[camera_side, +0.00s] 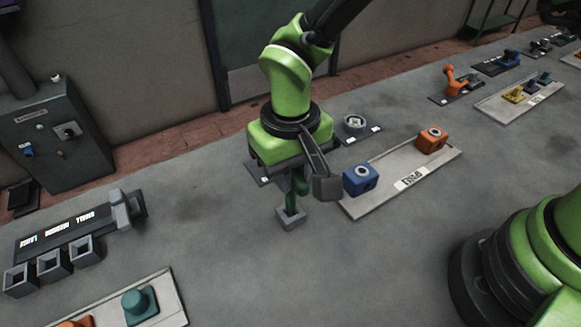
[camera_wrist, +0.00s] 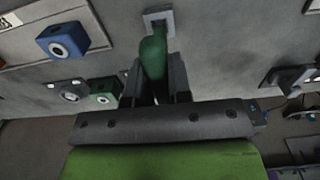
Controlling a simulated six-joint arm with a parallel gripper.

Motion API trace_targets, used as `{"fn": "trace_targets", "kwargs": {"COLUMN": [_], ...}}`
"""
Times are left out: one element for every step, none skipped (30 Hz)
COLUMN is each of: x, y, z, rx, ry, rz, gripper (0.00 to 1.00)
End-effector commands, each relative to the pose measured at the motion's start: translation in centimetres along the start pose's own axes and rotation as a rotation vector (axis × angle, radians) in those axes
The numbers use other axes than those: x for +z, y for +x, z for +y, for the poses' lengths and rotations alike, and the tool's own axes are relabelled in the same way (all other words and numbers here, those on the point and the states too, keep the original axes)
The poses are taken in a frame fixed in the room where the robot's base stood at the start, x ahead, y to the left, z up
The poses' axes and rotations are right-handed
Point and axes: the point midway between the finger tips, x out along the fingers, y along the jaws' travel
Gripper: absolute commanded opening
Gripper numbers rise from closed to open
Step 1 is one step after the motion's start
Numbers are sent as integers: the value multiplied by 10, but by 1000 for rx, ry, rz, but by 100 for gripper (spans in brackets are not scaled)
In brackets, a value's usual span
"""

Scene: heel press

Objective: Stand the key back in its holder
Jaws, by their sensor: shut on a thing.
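The green key (camera_side: 291,198) is upright beneath my gripper (camera_side: 303,182), which is shut on it. In the wrist view the key (camera_wrist: 153,55) lies between the two dark fingers of my gripper (camera_wrist: 155,78). Below it the small grey square holder (camera_side: 291,221) stands on the grey surface; it also shows at the top of the wrist view (camera_wrist: 158,13). The key's lower end meets the holder's opening; how deep it sits inside I cannot tell. My near finger hides part of the key's upper end.
Just right, a pale tray (camera_side: 352,209) carries a blue block (camera_side: 361,180) and an orange block (camera_side: 431,140). A round fitting (camera_side: 354,124) sits behind. A green block (camera_wrist: 103,92) shows in the wrist view. Grey square boxes (camera_side: 53,265) stand at left. The floor between is clear.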

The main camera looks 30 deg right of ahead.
Motion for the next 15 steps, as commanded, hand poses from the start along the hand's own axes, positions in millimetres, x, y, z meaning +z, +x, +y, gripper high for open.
{"fn": "trace_targets", "kwargs": {"x": [0, 0, 0, 0, 0, 0, 0, 0, 0, 0, 0, 0, 0, 0, 0], "y": [0, 0, 0, 0, 0, 0, 1, 1, 2, 2, 2, 3, 3, 3, 4], "z": [0, 0, 0, 0, 0, 0, 0, 0, 0, 0, 0, 0, 0, 0, 0], "rx": [0, 0, 0, 0, 0, 0, 0, 0, 0, 0, 0, 0, 0, 0, 0], "ry": [0, 0, 0, 0, 0, 0, 0, 0, 0, 0, 0, 0, 0, 0, 0], "rz": [1, 1, 1, 1, 1, 1, 1, 1, 1, 1, 1, 1, 1, 1, 1], "gripper": [0, 0, 0, 0, 0, 0, 0, 0, 0, 0, 0, 0, 0, 0, 0]}}
